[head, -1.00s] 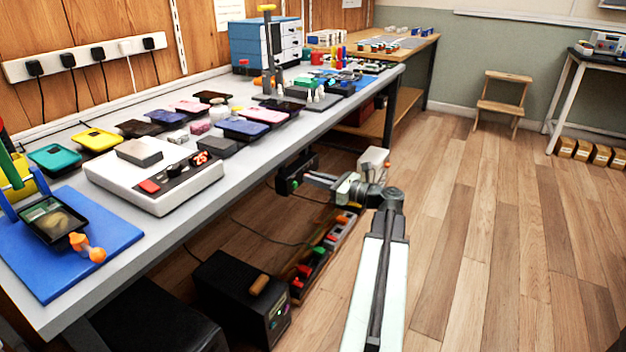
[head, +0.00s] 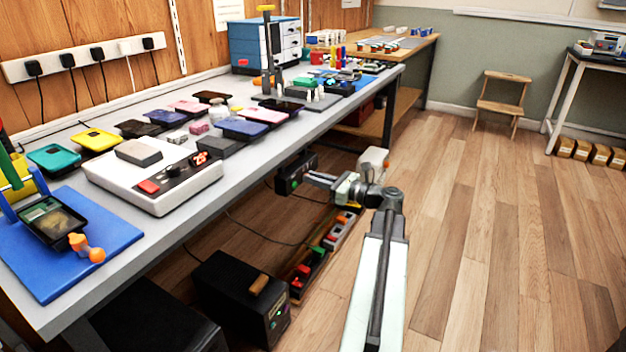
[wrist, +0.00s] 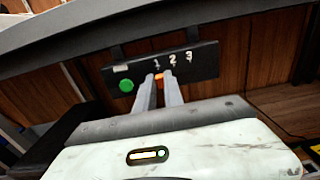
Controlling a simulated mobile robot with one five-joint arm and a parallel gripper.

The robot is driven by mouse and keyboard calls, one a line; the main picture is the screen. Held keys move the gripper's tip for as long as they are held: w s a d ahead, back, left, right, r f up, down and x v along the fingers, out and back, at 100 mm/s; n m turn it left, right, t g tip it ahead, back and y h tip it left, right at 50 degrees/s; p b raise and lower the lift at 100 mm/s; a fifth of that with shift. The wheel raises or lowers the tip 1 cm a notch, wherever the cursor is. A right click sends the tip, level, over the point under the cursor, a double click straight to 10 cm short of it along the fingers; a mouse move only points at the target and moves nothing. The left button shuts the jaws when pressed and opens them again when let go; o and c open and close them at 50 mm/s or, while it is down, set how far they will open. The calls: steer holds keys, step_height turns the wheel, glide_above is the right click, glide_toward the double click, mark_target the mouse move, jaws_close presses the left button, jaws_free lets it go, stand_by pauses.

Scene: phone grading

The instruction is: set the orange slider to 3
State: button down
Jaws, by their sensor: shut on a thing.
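The orange slider (wrist: 159,76) shows between my fingertips on a dark control panel (wrist: 205,70) in the wrist view. The panel has a green button (wrist: 126,86) at its left and the white marks 1, 2 and 3 along its upper part. The slider sits just below the 1, left of the 2 and 3. My gripper (wrist: 159,78) is shut on the slider, and its fingers hide part of it. In the head view the panel (head: 291,181) hangs under the bench's front edge, with my gripper (head: 312,178) reaching it from the right.
The bench (head: 150,232) above holds several phones and a white device (head: 150,182). A black box (head: 240,300) and a row of bins (head: 308,268) stand below it. The wooden floor (head: 470,240) to the right is clear. Cables hang under the bench.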

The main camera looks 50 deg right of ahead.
steer(key=shift+w+d, duration=0.2)
steer(key=shift+d, duration=0.7)
steer(key=shift+w+d, duration=0.2)
steer(key=shift+d, duration=0.7)
steer(key=shift+w+d, duration=0.2)
steer(key=shift+d, duration=0.7)
steer(key=c, duration=1.4)
jaws_free()
steer(key=shift+d, duration=0.1)
steer(key=shift+c, duration=0.2)
steer(key=shift+s, duration=0.1)
glide_toward(312, 167)
steer(key=shift+v, duration=0.8)
steer(key=shift+d+f, duration=0.1)
steer(key=shift+f, duration=0.1)
